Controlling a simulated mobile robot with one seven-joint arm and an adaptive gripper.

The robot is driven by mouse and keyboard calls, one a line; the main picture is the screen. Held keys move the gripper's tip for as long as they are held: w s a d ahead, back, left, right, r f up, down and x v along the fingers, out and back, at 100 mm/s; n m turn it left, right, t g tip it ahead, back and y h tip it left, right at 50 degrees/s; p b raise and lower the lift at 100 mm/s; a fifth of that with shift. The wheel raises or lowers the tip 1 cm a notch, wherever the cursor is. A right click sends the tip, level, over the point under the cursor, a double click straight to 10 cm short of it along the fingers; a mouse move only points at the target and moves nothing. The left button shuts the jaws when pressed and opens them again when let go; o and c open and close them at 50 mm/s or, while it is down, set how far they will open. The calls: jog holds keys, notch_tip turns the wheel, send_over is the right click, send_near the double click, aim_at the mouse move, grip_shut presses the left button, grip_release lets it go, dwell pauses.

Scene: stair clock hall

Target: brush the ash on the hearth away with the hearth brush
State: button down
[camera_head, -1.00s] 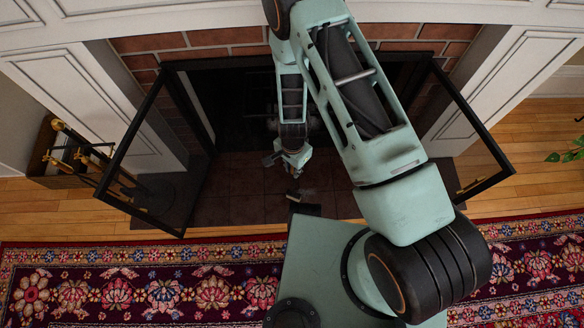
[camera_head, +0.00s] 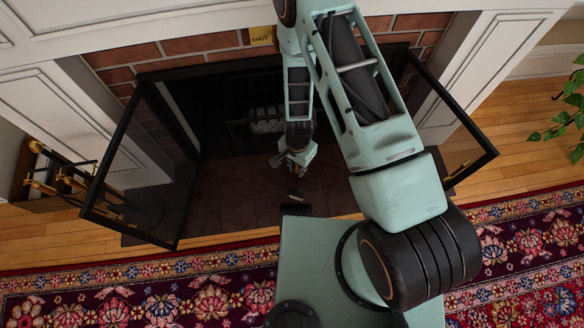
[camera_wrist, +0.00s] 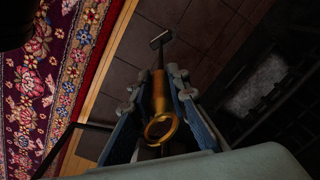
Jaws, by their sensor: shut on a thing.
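The hearth brush has a brass handle with a ring at its end (camera_wrist: 159,131) and a dark shaft ending in a small head (camera_wrist: 160,39). My gripper (camera_wrist: 159,85) is shut on the brass handle, a finger on each side. In the head view my gripper (camera_head: 295,163) hangs over the tiled hearth (camera_head: 228,190), with the brush (camera_head: 296,195) slanting down and toward the front edge. I cannot tell whether the brush head touches the tiles. I cannot make out any ash on the dark tiles.
Two black-framed glass doors stand open, left (camera_head: 110,165) and right (camera_head: 470,150) of the hearth. A pale grey mass (camera_head: 266,126) lies in the dark firebox. Brass-handled tools (camera_head: 42,175) stand at left. A patterned rug (camera_head: 130,295) lies in front.

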jog(key=shift+w+d, duration=0.5)
jog(key=shift+d, duration=1.5)
jog(key=shift+a+b, duration=0.8)
jog(key=shift+a, duration=4.85)
jog(key=w+d+b, duration=0.1)
jog(key=d, duration=1.1)
jog(key=shift+w+f, duration=0.2)
jog(key=shift+w, duration=0.2)
